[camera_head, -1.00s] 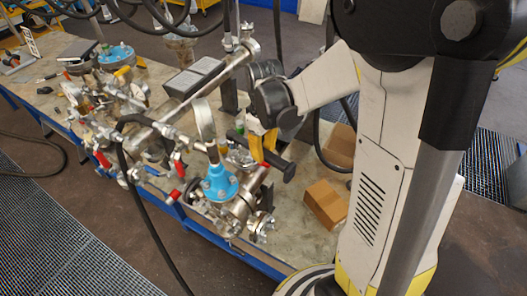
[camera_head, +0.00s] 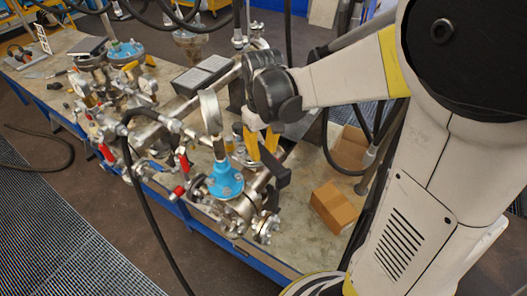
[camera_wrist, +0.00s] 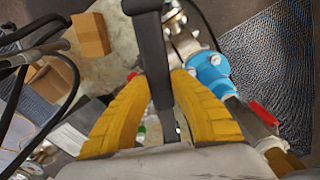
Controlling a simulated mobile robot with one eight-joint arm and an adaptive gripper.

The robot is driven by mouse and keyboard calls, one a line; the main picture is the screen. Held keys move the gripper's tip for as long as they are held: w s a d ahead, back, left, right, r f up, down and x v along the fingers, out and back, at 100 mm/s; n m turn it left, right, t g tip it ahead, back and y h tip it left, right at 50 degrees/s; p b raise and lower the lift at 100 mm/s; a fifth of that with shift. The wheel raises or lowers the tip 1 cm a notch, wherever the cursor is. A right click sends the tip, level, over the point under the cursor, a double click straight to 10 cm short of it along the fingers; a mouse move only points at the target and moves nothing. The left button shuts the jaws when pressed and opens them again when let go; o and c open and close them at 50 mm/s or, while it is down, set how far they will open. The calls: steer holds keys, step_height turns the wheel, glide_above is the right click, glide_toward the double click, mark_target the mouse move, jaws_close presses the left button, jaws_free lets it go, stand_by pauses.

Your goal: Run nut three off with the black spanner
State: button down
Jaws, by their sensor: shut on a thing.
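My gripper (camera_head: 262,146) has yellow fingers and is shut on the black spanner (camera_head: 279,167), above the right end of the bench. In the wrist view the spanner (camera_wrist: 153,55) runs up from between the yellow fingers (camera_wrist: 163,112), its dark bar reaching the top edge. The blue flanged vessel (camera_head: 225,181) stands just left of the spanner and shows beyond it in the wrist view (camera_wrist: 210,72). Bolts and nuts ring its flange, but I cannot tell which is nut three. I cannot tell whether the spanner touches any nut.
Red-handled valves (camera_head: 179,191) and pipes crowd the left. Cardboard boxes (camera_head: 334,206) sit on the bench at right. A black hose (camera_head: 140,205) hangs in front. Another blue-topped vessel (camera_head: 125,53) stands farther back.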

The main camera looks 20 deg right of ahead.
steer(key=shift+w+f+b, duration=0.1)
steer(key=shift+f+b, duration=1.2)
steer(key=shift+f, duration=0.85)
steer(key=shift+f+b, duration=1.1)
steer(key=shift+f, duration=0.05)
steer(key=shift+d, duration=0.15)
steer(key=d+n, duration=0.1)
steer(key=w+d+n, duration=0.1)
steer(key=d+n, duration=0.2)
steer(key=shift+w+b, duration=0.3)
steer(key=shift+b, duration=0.05)
